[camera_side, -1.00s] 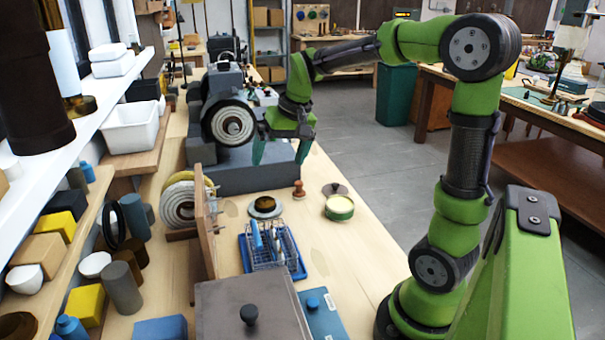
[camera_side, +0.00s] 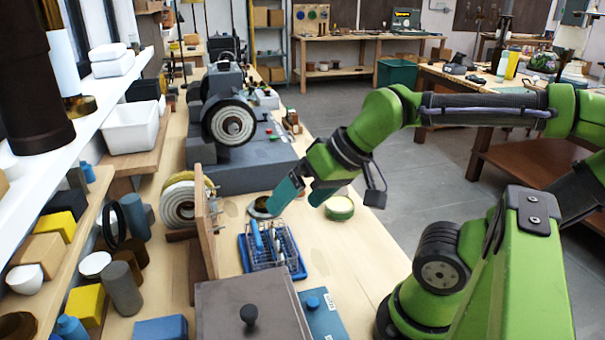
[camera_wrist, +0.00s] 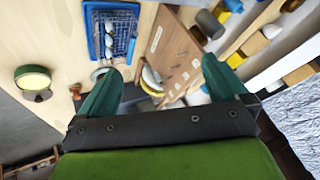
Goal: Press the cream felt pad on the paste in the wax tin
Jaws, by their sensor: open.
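The wax tin (camera_side: 340,209) is a low round tin, open, with pale yellow-green paste inside. It stands on the bench right of my gripper, and it also shows at the left of the wrist view (camera_wrist: 33,80). A small brown wooden knob (camera_wrist: 75,90) stands near it. I cannot make out a cream felt pad for certain. A round dark-rimmed dish (camera_side: 260,206) with a brown middle is partly hidden by a finger. My gripper (camera_side: 293,206) has two teal fingers, spread apart and empty, pointing down-left above the bench. It also shows in the wrist view (camera_wrist: 160,70).
A blue tray with a wire rack (camera_side: 270,248) lies in front of the dish. An upright wooden board (camera_side: 206,225) and stacked discs (camera_side: 180,203) stand left. The grinder (camera_side: 228,122) stands behind on a grey base.

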